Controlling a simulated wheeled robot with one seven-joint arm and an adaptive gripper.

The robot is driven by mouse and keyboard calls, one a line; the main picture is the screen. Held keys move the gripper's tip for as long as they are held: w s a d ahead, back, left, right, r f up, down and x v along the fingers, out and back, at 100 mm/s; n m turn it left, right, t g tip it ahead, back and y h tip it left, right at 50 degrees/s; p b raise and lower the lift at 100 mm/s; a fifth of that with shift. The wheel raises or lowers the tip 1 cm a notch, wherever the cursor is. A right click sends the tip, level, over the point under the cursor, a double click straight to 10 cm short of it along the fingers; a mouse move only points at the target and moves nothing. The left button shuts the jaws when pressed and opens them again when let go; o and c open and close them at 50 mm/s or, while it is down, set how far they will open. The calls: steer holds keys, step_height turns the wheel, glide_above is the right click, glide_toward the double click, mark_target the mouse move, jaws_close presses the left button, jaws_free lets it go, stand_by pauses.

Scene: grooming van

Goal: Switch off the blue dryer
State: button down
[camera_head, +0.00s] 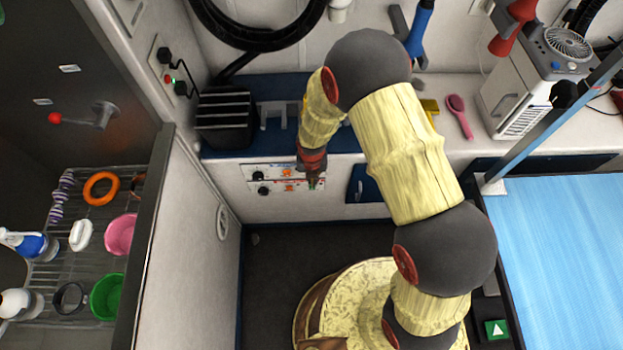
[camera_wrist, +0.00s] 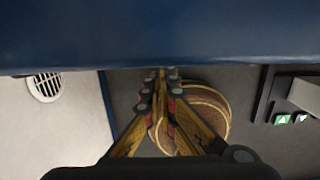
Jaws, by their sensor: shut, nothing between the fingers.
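A blue dryer (camera_head: 419,30) hangs on the back wall, partly behind my arm. A white control panel (camera_head: 270,179) is set in the counter front, with two rows that each have a black knob and a small orange or red switch. My gripper (camera_head: 313,184) is shut and empty, pointing down at the right part of this panel and covering some of it. I cannot tell whether it touches the panel. In the wrist view my gripper's fingertips (camera_wrist: 160,74) are together just below a blue edge (camera_wrist: 160,35). The panel switches do not show there.
A red dryer (camera_head: 512,25) hangs further right. A blue-topped table (camera_head: 560,250) is at right, a rack (camera_head: 75,240) with bowls at left. Dark floor (camera_head: 270,270) lies open below the panel.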

steer(key=b, duration=0.1)
steer(key=t+b, duration=0.1)
steer(key=shift+w+f+b, duration=0.25)
steer(key=shift+b, duration=0.05)
steer(key=shift+r, duration=0.15)
steer(key=shift+r+p, duration=0.7)
steer(key=shift+p, duration=0.4)
